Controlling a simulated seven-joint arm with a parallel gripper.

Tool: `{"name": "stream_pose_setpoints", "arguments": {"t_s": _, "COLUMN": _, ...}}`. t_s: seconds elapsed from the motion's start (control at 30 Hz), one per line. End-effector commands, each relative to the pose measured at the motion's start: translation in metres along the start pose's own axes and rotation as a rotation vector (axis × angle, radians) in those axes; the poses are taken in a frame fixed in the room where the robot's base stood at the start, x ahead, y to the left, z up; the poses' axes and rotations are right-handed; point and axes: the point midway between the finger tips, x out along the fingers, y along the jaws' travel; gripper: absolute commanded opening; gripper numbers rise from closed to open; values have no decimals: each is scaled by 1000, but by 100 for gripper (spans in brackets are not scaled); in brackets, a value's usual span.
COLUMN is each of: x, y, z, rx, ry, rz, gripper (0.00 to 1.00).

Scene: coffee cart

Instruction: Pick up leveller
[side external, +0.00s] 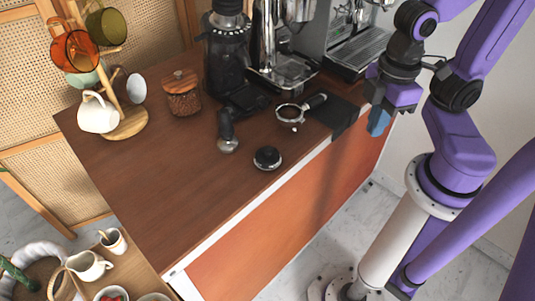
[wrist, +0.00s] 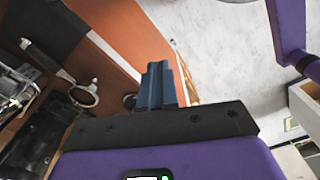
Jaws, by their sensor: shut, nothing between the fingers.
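The leveller (side external: 267,158), a low round black puck with a lighter rim, sits on the brown counter (side external: 180,180) near its front edge. My gripper (side external: 379,122) has blue fingers and hangs to the right of the leveller, past the counter's front edge and well apart from it. In the wrist view the blue fingers (wrist: 158,85) are together with nothing between them.
A tamper (side external: 227,138) stands left of the leveller. A portafilter (side external: 291,113) and black mat (side external: 335,114) lie behind it. The grinder (side external: 228,55) and espresso machine (side external: 350,40) stand at the back. A jar (side external: 182,95) and mug tree (side external: 125,122) are left. The counter's front left is clear.

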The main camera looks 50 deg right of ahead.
Motion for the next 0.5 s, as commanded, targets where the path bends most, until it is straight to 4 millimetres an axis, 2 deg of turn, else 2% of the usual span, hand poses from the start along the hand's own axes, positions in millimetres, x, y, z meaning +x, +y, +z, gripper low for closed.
{"name": "stream_pose_setpoints", "arguments": {"t_s": 0.13, "x": 0, "y": 0, "z": 0, "rx": 0, "ry": 0, "rz": 0, "gripper": 0}}
{"name": "stream_pose_setpoints", "arguments": {"t_s": 0.17, "x": 0, "y": 0, "z": 0, "rx": 0, "ry": 0, "rz": 0, "gripper": 6}}
{"name": "stream_pose_setpoints", "arguments": {"t_s": 0.4, "x": 0, "y": 0, "z": 0, "rx": 0, "ry": 0, "rz": 0, "gripper": 85}}
{"name": "stream_pose_setpoints", "arguments": {"t_s": 0.43, "x": 0, "y": 0, "z": 0, "rx": 0, "ry": 0, "rz": 0, "gripper": 92}}
{"name": "stream_pose_setpoints", "arguments": {"t_s": 0.5, "x": 0, "y": 0, "z": 0, "rx": 0, "ry": 0, "rz": 0, "gripper": 92}}
